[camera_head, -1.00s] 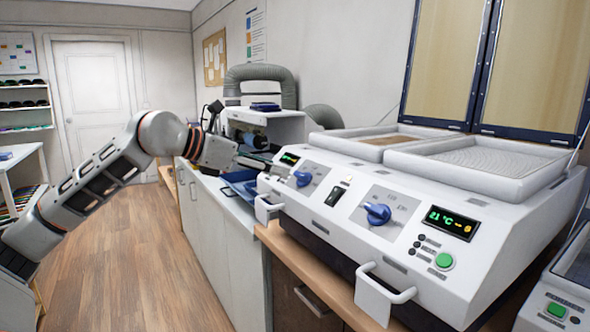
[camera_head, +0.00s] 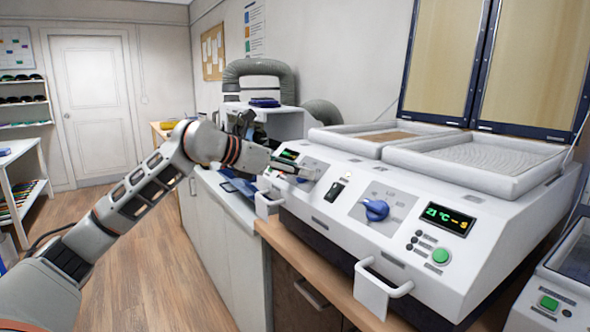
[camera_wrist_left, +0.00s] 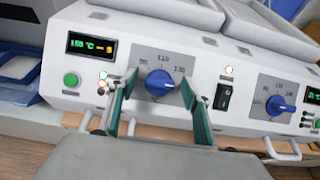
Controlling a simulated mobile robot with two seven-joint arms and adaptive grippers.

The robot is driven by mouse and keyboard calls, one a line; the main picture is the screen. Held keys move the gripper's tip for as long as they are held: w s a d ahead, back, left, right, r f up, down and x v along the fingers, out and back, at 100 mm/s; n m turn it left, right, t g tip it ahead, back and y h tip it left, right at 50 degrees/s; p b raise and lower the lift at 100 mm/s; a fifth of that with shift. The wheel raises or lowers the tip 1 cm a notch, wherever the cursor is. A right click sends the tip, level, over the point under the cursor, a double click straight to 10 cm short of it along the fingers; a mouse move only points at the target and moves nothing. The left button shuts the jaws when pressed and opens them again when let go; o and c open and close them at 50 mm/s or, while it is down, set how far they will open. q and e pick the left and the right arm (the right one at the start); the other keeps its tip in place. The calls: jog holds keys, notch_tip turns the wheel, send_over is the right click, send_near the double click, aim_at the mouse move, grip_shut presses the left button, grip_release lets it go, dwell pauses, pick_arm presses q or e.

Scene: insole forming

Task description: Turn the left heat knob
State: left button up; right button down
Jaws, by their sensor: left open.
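The left heat knob (camera_wrist_left: 160,83) is a blue dial on a grey plate with printed numbers, on the front of the white heating machine (camera_wrist_left: 60,50). My left gripper (camera_wrist_left: 159,82) is open in the left wrist view, with one green-padded finger on each side of the knob; I cannot tell whether they touch it. In the head view my left gripper (camera_head: 300,168) is in front of the left panel and mostly hides that knob. The right knob (camera_head: 375,210) is blue and stands clear; it also shows in the left wrist view (camera_wrist_left: 281,105). My right gripper is not in view.
A black switch (camera_head: 335,192) sits between the knobs. A lit display (camera_wrist_left: 91,46) and green button (camera_wrist_left: 71,80) lie left of the left knob. White handles (camera_head: 385,285) stick out along the machine's front. The floor (camera_head: 160,270) at left is open.

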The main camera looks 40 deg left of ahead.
pick_arm(q)
jog(key=c, duration=1.1)
jog(key=shift+c, duration=0.2)
jog(key=shift+r, duration=0.1)
